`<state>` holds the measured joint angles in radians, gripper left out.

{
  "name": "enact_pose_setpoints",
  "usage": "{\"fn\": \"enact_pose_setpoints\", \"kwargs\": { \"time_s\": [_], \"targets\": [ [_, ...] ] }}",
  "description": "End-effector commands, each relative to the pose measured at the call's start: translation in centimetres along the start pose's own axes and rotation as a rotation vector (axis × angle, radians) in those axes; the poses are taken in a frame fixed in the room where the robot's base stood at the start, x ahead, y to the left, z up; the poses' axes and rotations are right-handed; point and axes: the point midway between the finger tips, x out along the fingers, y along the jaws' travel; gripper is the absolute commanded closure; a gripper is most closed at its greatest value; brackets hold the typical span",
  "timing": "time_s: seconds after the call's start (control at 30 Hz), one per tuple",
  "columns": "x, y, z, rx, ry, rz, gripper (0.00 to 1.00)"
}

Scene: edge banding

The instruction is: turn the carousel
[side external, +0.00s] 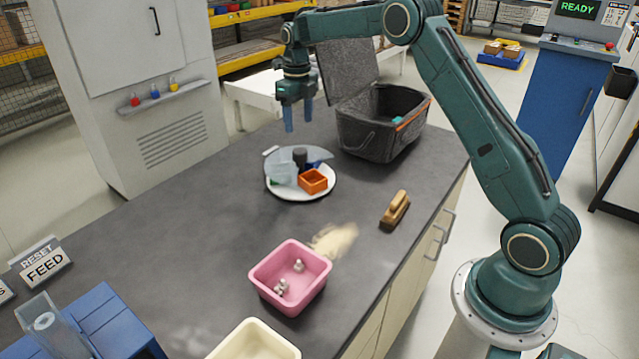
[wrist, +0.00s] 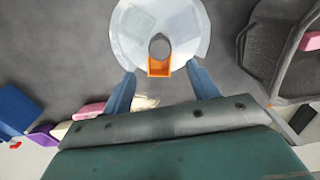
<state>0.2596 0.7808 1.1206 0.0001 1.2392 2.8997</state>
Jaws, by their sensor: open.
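The carousel (side external: 287,191) is a round white turntable on the dark grey worktop. On it are an orange open box (side external: 313,181), a clear bin (side external: 283,174) and a dark upright knob or post (side external: 299,157) near its middle. My gripper (side external: 299,118) is open and empty, with blue fingers pointing down, in the air above and behind the carousel. In the wrist view the carousel (wrist: 188,50) lies ahead of the fingers (wrist: 160,84), with the orange box (wrist: 159,67) showing between and beyond the tips. No contact is visible.
A dark grey lidded case (side external: 370,137) stands open close to the right of the carousel. A wooden brush (side external: 395,209), a pale dust pile (side external: 334,238), a pink bin (side external: 290,270) and a cream bin (side external: 254,343) lie nearer the front. The worktop left of the carousel is clear.

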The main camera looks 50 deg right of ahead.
Motion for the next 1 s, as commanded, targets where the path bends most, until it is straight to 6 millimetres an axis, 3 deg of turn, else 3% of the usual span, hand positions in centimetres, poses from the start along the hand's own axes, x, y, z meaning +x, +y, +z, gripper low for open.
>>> {"fn": "enact_pose_setpoints", "kwargs": {
  "time_s": [0.1,0.3,0.73,0.77,1.0],
  "targets": [
    [-2.0,0.0,0.1,0.0,-0.004,-0.001,0.41],
    [-4.2,0.0,0.1,0.0,-0.003,-0.001,0.41],
    [-5.0,0.0,0.0,0.0,-0.001,0.0,0.41],
    [-5.0,0.0,0.0,0.0,-0.001,0.0,0.43],
    [-4.6,-0.2,-0.2,-0.051,0.0,0.003,0.9]
  ]
}}
